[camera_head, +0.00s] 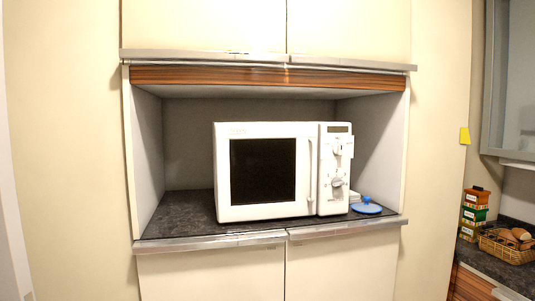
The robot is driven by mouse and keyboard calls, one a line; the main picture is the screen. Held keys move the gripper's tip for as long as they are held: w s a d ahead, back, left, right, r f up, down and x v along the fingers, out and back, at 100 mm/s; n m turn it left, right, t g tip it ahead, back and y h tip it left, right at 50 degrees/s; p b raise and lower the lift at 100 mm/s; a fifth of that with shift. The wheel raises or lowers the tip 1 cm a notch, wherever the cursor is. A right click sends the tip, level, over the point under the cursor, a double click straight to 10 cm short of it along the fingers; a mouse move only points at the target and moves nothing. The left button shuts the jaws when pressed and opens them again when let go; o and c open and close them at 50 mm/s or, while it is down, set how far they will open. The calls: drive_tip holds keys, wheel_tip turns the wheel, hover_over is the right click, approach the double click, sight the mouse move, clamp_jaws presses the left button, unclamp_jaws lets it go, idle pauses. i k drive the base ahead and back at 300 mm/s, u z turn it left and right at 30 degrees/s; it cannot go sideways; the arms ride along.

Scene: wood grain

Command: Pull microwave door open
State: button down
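A white microwave (282,171) stands on the dark shelf (180,213) of a cupboard niche, facing me. Its door (228,170), with a dark window (262,170), looks shut. A slim white vertical handle (310,170) runs down the door's right side. To the right of it is a control panel (336,170) with a small display and two round knobs. My gripper and arm do not show in this view.
A blue lid-like item (366,205) lies on the shelf right of the microwave. Cupboard doors (210,272) lie below and above the niche. The space before the microwave looks clear.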

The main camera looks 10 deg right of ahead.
sight(265, 172)
drive_tip(key=z, duration=0.05)
drive_tip(key=i, duration=1)
drive_tip(key=u, duration=0.05)
